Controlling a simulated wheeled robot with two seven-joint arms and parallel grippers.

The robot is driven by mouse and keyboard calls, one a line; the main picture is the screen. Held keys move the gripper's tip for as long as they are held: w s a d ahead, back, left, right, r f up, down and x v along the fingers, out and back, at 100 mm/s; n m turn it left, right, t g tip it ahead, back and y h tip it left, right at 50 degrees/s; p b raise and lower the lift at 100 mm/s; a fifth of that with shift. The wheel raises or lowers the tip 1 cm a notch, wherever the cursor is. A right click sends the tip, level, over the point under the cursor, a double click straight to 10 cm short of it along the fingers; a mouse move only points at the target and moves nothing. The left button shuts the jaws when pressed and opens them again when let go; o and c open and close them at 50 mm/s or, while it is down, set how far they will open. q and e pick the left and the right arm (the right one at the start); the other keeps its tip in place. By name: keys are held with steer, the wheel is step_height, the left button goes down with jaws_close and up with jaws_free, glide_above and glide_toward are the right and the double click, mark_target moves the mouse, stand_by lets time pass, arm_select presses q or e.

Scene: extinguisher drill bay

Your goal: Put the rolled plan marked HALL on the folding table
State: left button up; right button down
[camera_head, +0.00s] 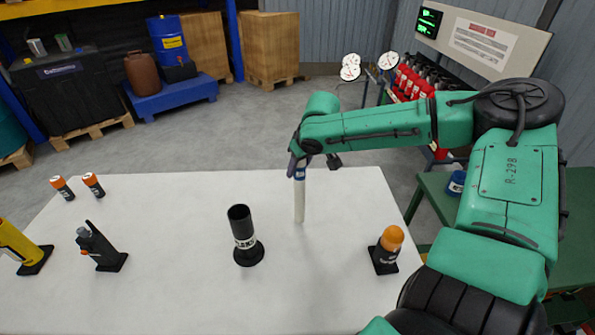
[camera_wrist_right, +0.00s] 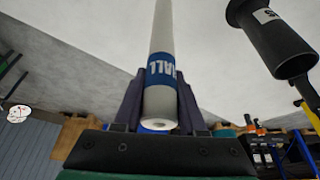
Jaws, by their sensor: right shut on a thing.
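The rolled plan (camera_head: 299,205) is a white tube held upright, its lower end at or just above the white folding table (camera_head: 170,290). I cannot tell if it touches. My right gripper (camera_head: 299,167) is shut on its upper part. In the right wrist view the gripper (camera_wrist_right: 160,80) has a finger on each side of the plan (camera_wrist_right: 161,30), at its blue band marked HALL. The plan's lower end is out of that frame. My left gripper is not in view.
A black upright tube on a round base (camera_head: 243,238) stands left of the plan. An orange-topped device (camera_head: 386,250) stands to the right. A grey-black device (camera_head: 99,247), a yellow one (camera_head: 20,245) and two small orange-topped cylinders (camera_head: 92,184) are left. Table between is clear.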

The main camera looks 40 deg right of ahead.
steer(key=shift+f, duration=0.65)
steer(key=shift+c, duration=2.4)
jaws_free()
steer(key=v, duration=1.2)
steer(key=shift+p, duration=0.35)
